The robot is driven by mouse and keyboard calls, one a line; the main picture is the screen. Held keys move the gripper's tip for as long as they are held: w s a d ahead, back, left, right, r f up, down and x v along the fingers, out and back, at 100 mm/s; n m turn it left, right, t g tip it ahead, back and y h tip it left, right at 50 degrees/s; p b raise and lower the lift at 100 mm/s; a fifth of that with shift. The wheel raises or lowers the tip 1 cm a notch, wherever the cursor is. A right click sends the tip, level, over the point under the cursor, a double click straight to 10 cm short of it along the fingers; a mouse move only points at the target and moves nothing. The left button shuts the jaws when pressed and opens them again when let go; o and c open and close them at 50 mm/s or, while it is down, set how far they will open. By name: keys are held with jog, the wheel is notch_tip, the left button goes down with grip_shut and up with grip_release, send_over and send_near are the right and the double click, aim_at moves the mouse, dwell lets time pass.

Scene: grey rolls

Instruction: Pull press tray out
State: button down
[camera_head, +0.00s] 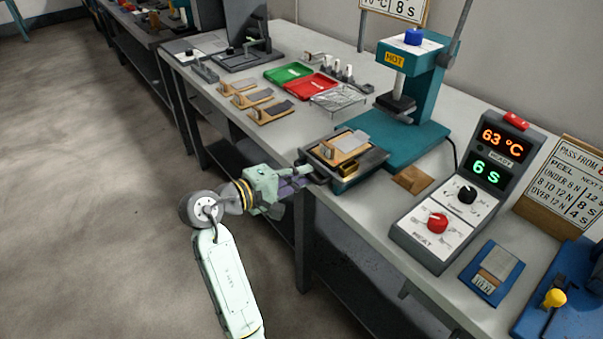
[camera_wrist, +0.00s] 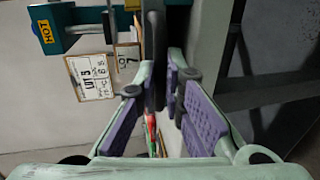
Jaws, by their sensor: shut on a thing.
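The press (camera_head: 412,75) is teal with a HOT label and a blue knob, and stands on a teal base. Its tray (camera_head: 322,172) is at the front of that base, by the table's near edge. A wooden card with a grey strip (camera_head: 350,143) lies on the tray. My gripper (camera_head: 306,178) reaches in from the left at the tray's dark front handle (camera_wrist: 154,60) and is shut on it. In the wrist view the purple finger pads (camera_wrist: 165,95) flank the handle. The fingers partly hide the handle in the head view.
The control box (camera_head: 462,195), reading 63 °C and 6 S, stands right of the press. A small wooden block (camera_head: 412,180) lies between. Green (camera_head: 288,73) and red (camera_head: 311,87) trays and a wire rack (camera_head: 338,99) lie behind-left. Open floor lies left of the table.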

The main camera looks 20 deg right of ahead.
jog(key=c, duration=1.7)
grip_release()
jog(key=v, duration=1.2)
